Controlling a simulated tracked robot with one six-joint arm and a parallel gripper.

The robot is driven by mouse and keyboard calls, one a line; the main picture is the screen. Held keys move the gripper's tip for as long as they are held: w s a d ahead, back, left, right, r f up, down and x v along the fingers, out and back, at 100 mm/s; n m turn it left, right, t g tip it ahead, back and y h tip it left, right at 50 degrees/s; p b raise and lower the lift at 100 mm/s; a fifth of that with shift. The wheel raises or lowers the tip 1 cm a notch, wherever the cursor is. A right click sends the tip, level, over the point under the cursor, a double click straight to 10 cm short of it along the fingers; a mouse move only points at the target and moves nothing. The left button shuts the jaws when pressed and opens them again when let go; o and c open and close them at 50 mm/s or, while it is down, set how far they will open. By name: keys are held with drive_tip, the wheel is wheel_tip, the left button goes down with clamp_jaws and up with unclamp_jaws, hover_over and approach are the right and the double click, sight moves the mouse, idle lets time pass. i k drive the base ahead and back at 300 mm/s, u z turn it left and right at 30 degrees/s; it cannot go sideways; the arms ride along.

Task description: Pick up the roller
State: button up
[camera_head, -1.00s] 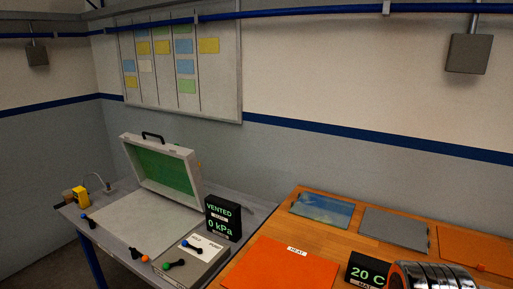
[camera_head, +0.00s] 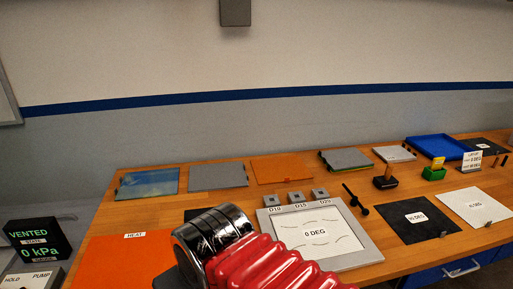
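A small black tool with a thin handle (camera_head: 355,199) lies on the wooden bench, just right of the framed "0 DEG" board (camera_head: 369,243). It may be the roller, but it is too small to tell. A dark block with a brown upright handle (camera_head: 385,180) stands behind it to the right; I cannot tell what it is. My own arm, with black-and-chrome rings and a red ribbed sleeve, covers the lower middle and hides part of the board and bench. My gripper's fingers are not in view.
An orange "HEAT" mat (camera_head: 120,262) lies at left, beside the "VENTED 0 kPa" display (camera_head: 38,240). Flat sheets, including a grey one (camera_head: 218,176), line the back. A blue tray (camera_head: 434,149), green holder (camera_head: 433,174) and black "90 DEG" mat (camera_head: 405,219) are at right.

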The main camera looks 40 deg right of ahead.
sight(386, 181)
drive_tip(key=z, duration=2.45)
